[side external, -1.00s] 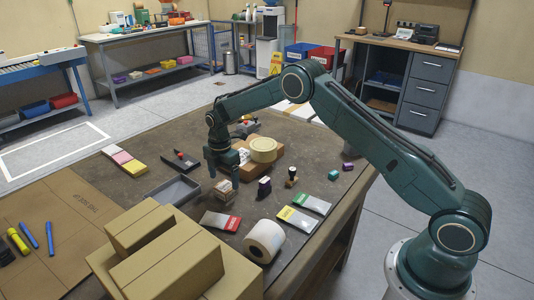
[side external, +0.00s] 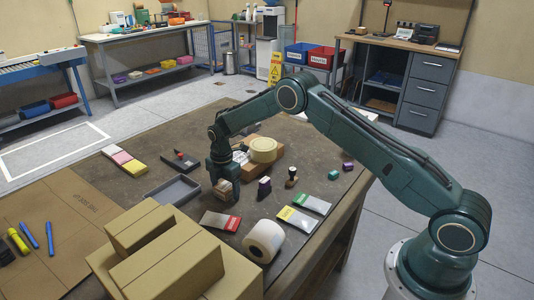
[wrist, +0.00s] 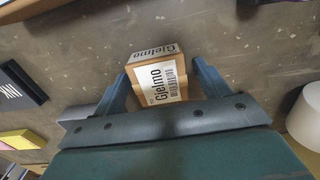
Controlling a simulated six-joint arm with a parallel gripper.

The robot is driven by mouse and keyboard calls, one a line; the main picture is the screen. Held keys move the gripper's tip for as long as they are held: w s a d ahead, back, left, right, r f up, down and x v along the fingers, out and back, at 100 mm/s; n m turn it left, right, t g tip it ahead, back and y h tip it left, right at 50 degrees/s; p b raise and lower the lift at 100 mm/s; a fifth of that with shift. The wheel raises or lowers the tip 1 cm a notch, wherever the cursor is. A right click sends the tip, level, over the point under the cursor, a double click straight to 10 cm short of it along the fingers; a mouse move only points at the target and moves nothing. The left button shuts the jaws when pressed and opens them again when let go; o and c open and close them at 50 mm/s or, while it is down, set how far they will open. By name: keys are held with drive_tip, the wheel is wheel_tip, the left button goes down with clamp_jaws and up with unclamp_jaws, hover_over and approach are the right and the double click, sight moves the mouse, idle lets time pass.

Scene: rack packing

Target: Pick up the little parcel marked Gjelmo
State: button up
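The little parcel marked Gjelmo (wrist: 155,80) is a small brown box with a white label and barcode, seen in the wrist view between my fingers. The same parcel (side external: 227,193) shows in the side view on the brown work table (side external: 150,190), below my gripper (side external: 223,180). In the wrist view my gripper (wrist: 162,78) is open, with one finger on each side of the parcel. A gap shows between the parcel and the right finger; the left finger is close to its edge. The parcel's underside is hidden.
A grey tray (side external: 172,190) lies left of the parcel. A purple-and-black item (side external: 264,187) and a stamp (side external: 291,178) stand to its right. A red-and-grey packet (side external: 220,221) and a white roll (side external: 263,240) lie in front. A tape roll (side external: 263,149) rests on a carton behind.

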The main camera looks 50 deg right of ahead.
sight(225, 186)
drive_tip(key=c, duration=0.9)
drive_tip(key=shift+r, duration=0.15)
wheel_tip(225, 186, up, 20)
drive_tip(key=shift+f, duration=0.2)
idle(0.6)
